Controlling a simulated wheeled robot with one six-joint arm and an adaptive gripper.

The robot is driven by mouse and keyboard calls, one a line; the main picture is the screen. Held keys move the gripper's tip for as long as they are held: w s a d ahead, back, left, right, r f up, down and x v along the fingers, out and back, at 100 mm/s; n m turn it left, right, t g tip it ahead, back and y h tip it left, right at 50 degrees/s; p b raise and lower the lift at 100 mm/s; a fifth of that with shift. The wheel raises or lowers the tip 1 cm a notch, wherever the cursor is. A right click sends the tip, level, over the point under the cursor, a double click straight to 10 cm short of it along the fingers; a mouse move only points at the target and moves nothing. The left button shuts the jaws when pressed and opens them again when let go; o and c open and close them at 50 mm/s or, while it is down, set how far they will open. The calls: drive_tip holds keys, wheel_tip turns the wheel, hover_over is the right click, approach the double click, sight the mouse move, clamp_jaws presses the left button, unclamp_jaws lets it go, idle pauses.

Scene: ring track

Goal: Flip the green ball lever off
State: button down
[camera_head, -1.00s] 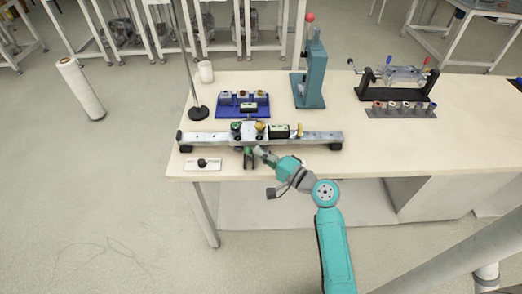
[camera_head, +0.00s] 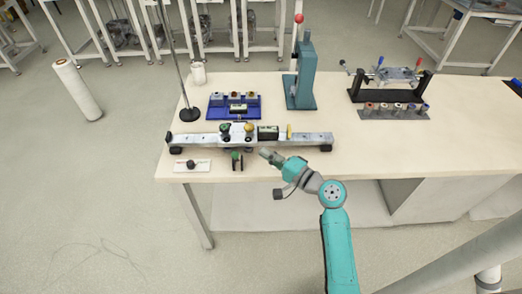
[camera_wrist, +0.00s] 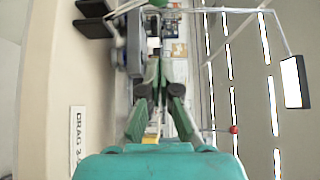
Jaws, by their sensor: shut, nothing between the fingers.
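A green ball (camera_head: 224,127) sits on the left part of the carriage on the long grey rail (camera_head: 185,140). A yellow ball (camera_head: 249,128) is to its right. A small dark piece with a green top (camera_head: 236,157) stands at the rail's front, near the table edge; I cannot tell which of the two green parts is the lever, or its position. My gripper (camera_head: 266,153) is shut and empty, right of the dark piece and apart from it. In the wrist view my gripper (camera_wrist: 164,68) has its green fingers pointing at the rail; no green ball is clear there.
A white plate with a black knob (camera_head: 191,165) lies at the front left. Behind the rail are a blue tray (camera_head: 212,112), a thin stand (camera_head: 189,114) and a teal press (camera_head: 303,80) with a red ball. A black rack (camera_head: 390,90) stands right. The right front tabletop is clear.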

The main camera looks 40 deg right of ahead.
drive_tip(key=f+v, duration=0.1)
drive_tip(key=v, duration=0.6)
idle(0.5)
drive_tip(key=s+a+f+n+g+h, duration=0.3)
drive_tip(key=s+a+f+g+h, duration=0.15)
drive_tip(key=s+a+f, duration=0.75)
drive_tip(key=s+a+r+n, duration=0.1)
drive_tip(key=s+r+n, duration=0.2)
drive_tip(key=s, duration=0.3)
drive_tip(key=s+a+r+n+t, duration=0.1)
drive_tip(key=s+a+r+n, duration=0.1)
drive_tip(key=s+r+n, duration=0.2)
drive_tip(key=s+a+r+n+t, duration=0.1)
drive_tip(key=s+r+n, duration=0.3)
drive_tip(key=s, duration=0.6)
drive_tip(key=shift+a+n, duration=0.45)
drive_tip(key=shift+n, duration=0.15)
